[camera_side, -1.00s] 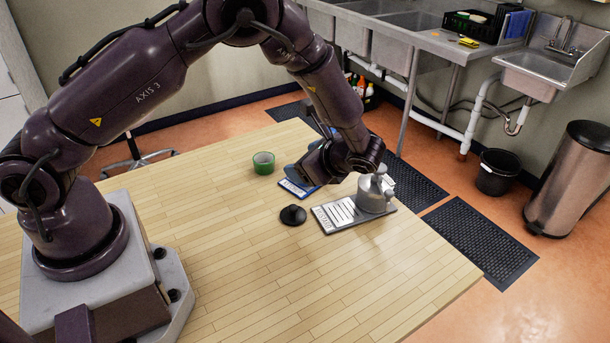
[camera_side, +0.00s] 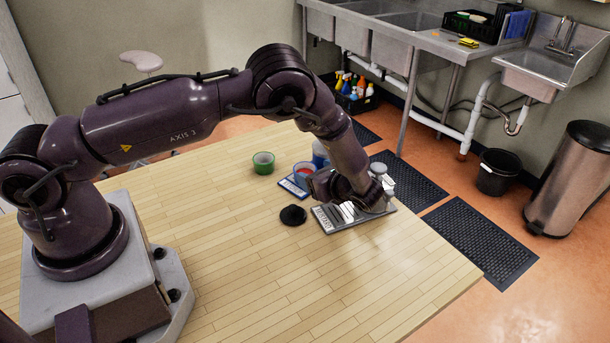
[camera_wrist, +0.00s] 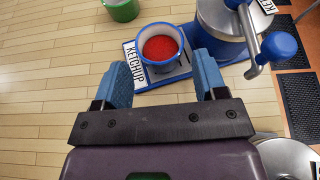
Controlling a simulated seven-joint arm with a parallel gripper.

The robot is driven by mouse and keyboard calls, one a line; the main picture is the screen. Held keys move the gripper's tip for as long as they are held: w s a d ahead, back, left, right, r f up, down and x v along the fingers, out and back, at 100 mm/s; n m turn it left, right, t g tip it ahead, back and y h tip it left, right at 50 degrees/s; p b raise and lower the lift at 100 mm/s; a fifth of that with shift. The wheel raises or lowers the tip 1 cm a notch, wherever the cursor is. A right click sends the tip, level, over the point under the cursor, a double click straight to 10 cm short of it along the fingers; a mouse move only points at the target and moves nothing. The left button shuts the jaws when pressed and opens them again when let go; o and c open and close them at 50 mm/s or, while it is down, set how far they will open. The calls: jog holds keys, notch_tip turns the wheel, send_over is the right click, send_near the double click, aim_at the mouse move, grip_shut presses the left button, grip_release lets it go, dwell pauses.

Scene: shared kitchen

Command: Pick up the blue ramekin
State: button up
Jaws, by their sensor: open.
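My gripper (camera_wrist: 161,72) is open and empty, with blue finger pads apart. In the wrist view the ramekin appears between and just beyond the fingertips; I cannot tell whether a finger touches it.
A metal pump dispenser with blue parts (camera_wrist: 222,20) stands close by on the right. A green ramekin (camera_side: 263,163) stands to the left. A black round object (camera_side: 293,215) and a grey labelled mat (camera_side: 325,219) lie nearby. The near table is clear.

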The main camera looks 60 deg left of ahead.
aim_at(300, 167)
jog(key=x, duration=0.5)
jog(key=shift+a+f, duration=0.1)
jog(key=shift+a, duration=0.3)
jog(key=shift+c, duration=0.4)
jog(key=c, duration=0.6)
jog(key=shift+o, duration=0.2)
